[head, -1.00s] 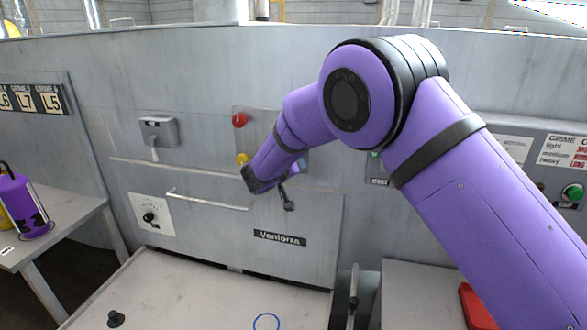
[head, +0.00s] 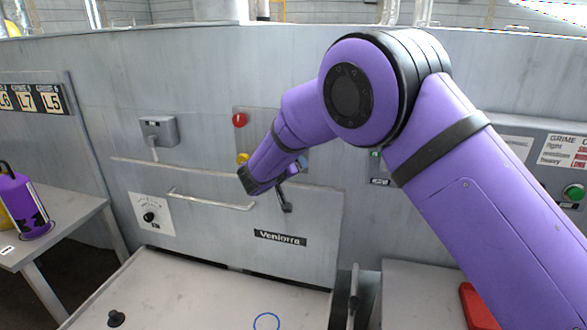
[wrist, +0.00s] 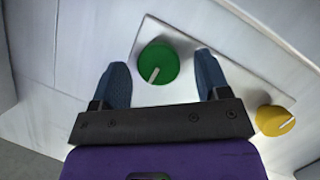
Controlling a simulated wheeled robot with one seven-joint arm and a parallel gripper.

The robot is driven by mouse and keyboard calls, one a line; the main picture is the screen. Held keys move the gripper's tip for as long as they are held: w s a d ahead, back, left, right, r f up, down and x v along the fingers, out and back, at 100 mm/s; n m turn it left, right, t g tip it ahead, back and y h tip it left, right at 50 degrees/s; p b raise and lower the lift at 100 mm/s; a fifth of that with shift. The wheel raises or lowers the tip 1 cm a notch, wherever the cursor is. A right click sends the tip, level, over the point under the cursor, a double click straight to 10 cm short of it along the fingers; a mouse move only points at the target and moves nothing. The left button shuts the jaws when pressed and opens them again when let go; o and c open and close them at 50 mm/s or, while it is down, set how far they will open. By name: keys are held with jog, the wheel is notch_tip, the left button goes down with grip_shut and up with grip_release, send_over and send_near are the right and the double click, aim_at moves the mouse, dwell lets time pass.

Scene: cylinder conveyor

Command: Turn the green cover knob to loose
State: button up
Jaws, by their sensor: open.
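The green knob (wrist: 158,63) is round with a pale pointer line, mounted on a light plate (wrist: 205,60) in the wrist view. Its line points down and slightly left in that view. My gripper (wrist: 160,78) is open, with one blue finger on each side of the knob in the picture. Whether the fingers reach around it in depth I cannot tell.
A yellow knob (wrist: 274,121) sits on the same plate, close to the right finger; it also shows in the head view (head: 242,158). A red knob (head: 239,120) is above it. A bar handle (head: 212,202) and a dark lever (head: 285,198) are nearby.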

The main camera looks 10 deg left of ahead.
jog(key=v, duration=0.9)
jog(key=shift+s, duration=0.25)
jog(key=shift+r, duration=0.1)
jog(key=w+d+r+y, duration=0.2)
jog(key=d+r+y, duration=0.2)
jog(key=d+r, duration=0.4)
jog(key=w+d+r+y, duration=0.1)
jog(key=d+r+y, duration=0.2)
jog(key=d+r, duration=0.55)
jog(key=s+d+r+g+y, duration=0.2)
jog(key=s+d+r+y, duration=0.1)
jog(key=s+d+r, duration=0.65)
jog(key=s+d+f+m+g+h, duration=0.1)
jog(key=s+d+f+g+h, duration=0.1)
jog(key=s+d, duration=0.5)
jog(key=s+d+f+m+g+h, duration=0.1)
jog(key=s+d+f+g, duration=0.1)
jog(key=s+d, duration=0.5)
jog(key=s+d+f+m+g+h, duration=0.2)
jog(key=s+d+f, duration=0.2)
jog(key=s+d, duration=0.4)
jog(key=s, duration=0.7)
jog(key=shift+f+h, duration=0.3)
